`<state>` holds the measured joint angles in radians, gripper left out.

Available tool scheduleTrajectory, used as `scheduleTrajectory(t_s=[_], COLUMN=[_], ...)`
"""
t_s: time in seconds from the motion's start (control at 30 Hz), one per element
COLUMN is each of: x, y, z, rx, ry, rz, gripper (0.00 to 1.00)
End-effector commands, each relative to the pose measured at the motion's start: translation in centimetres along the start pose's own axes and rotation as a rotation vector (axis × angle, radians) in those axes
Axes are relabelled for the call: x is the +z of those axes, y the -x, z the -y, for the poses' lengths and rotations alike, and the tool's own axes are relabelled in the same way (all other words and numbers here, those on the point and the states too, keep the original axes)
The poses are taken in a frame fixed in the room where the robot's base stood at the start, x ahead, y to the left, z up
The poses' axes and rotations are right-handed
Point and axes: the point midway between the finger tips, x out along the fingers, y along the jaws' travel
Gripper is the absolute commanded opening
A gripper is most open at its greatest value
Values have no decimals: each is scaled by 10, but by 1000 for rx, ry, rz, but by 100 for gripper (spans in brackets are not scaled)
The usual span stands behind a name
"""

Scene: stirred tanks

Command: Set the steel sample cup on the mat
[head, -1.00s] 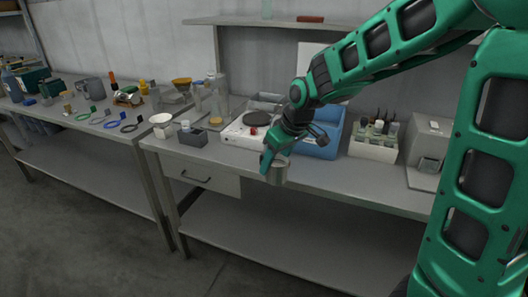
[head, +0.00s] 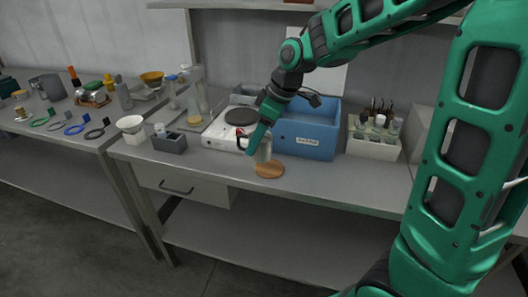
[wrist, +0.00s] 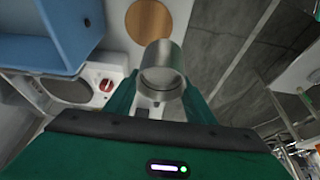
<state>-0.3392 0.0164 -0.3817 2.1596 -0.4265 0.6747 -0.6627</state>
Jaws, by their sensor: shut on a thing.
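The steel sample cup (wrist: 163,62) is a small metal cylinder held between the two green fingers of my gripper (wrist: 160,100) in the wrist view. In the head view the cup (head: 263,150) is partly hidden by my gripper (head: 256,140), which points down over the bench. The mat (head: 269,170) is a round, wood-brown disc near the bench's front edge. In the head view the cup appears just above the mat's back part; I cannot tell whether they touch.
A white hotplate (head: 222,132) with a red knob stands behind and left of my gripper. A blue bin (head: 308,139) stands close on the right, with a white bottle rack (head: 373,146) beyond it. A grey box (head: 170,144) sits left. The bench front right is clear.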

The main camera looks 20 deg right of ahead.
Motion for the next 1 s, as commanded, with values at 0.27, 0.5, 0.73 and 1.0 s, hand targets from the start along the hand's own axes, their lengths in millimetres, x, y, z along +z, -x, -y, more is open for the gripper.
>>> scheduleTrajectory(t_s=[0.27,0.5,0.73,1.0], x=[21,28,38,38], y=[-15,-29,-53,-54], z=[-34,-36,-35,-36], rx=[1,-2,0,1], ry=[0,-1,-1,-1], rz=[0,0,-1,-2], gripper=[18,18,18,18])
